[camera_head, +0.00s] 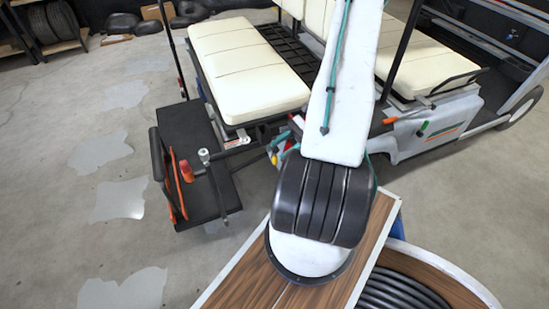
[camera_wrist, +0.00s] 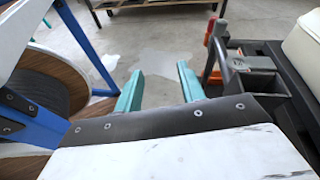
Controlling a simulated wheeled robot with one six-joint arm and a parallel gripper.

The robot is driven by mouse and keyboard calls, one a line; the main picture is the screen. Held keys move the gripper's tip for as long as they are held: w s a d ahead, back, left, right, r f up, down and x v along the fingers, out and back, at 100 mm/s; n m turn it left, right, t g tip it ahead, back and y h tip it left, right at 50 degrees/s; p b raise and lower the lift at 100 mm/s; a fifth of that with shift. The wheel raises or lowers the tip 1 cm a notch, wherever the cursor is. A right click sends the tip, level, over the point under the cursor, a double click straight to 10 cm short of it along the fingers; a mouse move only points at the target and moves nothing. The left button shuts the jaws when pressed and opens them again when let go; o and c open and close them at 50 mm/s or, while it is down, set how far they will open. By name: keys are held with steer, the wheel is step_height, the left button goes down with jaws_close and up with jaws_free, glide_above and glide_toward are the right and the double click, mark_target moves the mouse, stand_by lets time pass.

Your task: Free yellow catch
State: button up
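My gripper (camera_wrist: 159,88) shows in the wrist view as two teal fingers, wide apart with nothing between them. Bare floor shows beyond the gap. In the camera_head view my white and black arm hides most of the area around it. A small yellow piece (camera_head: 273,158) shows just left of my arm, below the cream seat of the cart. It may be the yellow catch, but it is too small to tell. No yellow catch can be made out in the wrist view.
The cart's black rear step (camera_head: 194,157) has an orange handle (camera_head: 186,171); the step (camera_wrist: 262,80) is right of my fingers in the wrist view. A blue frame (camera_wrist: 88,45) and wood-topped unit stand on the left. Open floor (camera_head: 90,150) lies left of the cart.

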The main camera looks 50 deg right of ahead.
mark_target(275, 157)
steer(key=s+d+f+m+t+h, duration=0.1)
steer(key=d+f+m+t+h, duration=0.25)
steer(key=f+m+t, duration=0.7)
steer(key=w+f+h, duration=0.1)
steer(key=w, duration=0.1)
steer(key=w+d+f, duration=0.1)
steer(key=w+f, duration=0.1)
steer(key=w, duration=0.1)
steer(key=w+f+h, duration=0.1)
steer(key=w, duration=0.2)
steer(key=shift+d+f+n+h, duration=0.25)
steer(key=shift+f+n+h, duration=0.1)
jaws_close()
